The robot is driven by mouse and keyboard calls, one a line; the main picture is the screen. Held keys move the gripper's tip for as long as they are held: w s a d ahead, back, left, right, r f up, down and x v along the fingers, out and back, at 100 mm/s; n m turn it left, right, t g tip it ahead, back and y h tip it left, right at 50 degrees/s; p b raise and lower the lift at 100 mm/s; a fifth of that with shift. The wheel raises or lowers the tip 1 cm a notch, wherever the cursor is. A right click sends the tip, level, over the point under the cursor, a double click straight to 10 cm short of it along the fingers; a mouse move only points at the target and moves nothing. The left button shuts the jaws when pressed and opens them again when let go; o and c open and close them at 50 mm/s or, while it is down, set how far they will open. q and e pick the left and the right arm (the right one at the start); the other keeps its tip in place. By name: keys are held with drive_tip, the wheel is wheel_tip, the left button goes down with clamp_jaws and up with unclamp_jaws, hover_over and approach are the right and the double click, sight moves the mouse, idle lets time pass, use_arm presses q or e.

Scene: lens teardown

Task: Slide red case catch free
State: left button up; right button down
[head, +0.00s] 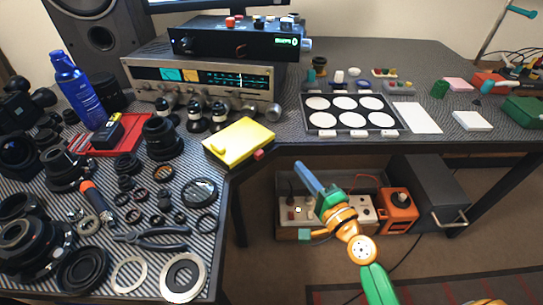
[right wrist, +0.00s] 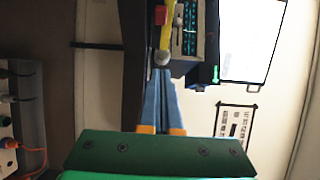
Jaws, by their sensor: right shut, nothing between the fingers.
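A yellow case (head: 238,141) lies flat near the inner corner of the table. Its red catch (head: 259,154) sticks out at the case's front right edge. In the right wrist view the red catch (right wrist: 161,15) and a strip of the yellow case (right wrist: 167,37) show at the top, beyond my fingertips. My right gripper (head: 298,166) is off the table's front edge, to the right of the catch and apart from it. Its blue fingers are shut and empty; they also show in the right wrist view (right wrist: 161,76). My left gripper is not in view.
A silver receiver (head: 205,78) stands behind the case. Lens parts, pliers (head: 152,238) and rings crowd the left table. A tray with white discs (head: 350,113) lies to the right. Below are an open box (head: 283,187) and an orange device (head: 397,212). Free air surrounds my gripper.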

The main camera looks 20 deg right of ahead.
sight(260, 156)
drive_tip(key=w, duration=0.3)
drive_tip(key=w+a, duration=0.1)
drive_tip(key=w, duration=0.5)
drive_tip(key=shift+a+f, duration=0.1)
drive_tip(key=shift+a, duration=0.2)
drive_tip(key=a, duration=0.2)
drive_tip(key=a+p, duration=0.1)
drive_tip(key=shift+s, duration=0.25)
drive_tip(key=shift+s+a, duration=0.3)
drive_tip(key=shift+a, duration=0.1)
drive_tip(key=shift+s+a+p, duration=0.25)
drive_tip(key=shift+s+a, duration=0.1)
drive_tip(key=shift+a, duration=0.25)
drive_tip(key=shift+s+a+p, duration=0.25)
drive_tip(key=shift+s+a, duration=0.1)
drive_tip(key=shift+a, duration=0.25)
